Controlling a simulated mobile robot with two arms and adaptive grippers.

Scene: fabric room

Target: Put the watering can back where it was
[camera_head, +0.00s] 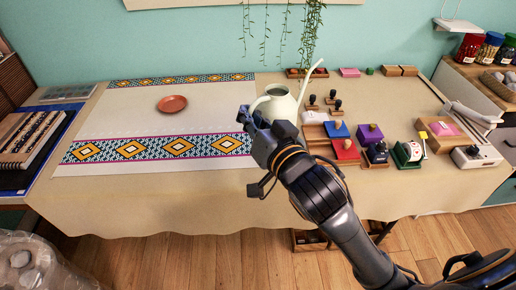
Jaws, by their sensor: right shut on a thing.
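The watering can (275,104) is pale cream with a long thin spout that points up and to the right. It appears upright, over the right end of the patterned cloth. My right gripper (256,122) is shut on the watering can at its near left side. The gripper and wrist hide the lower part of the can, so I cannot tell whether its base touches the table. A round terracotta saucer (172,104) lies empty on the cloth, left of the can. My left gripper is not in view.
The patterned cloth (120,125) is mostly bare around the saucer. Stamps, ink pads and coloured blocks (345,149) crowd the table right of the can. Trailing plant stems (309,35) hang behind it.

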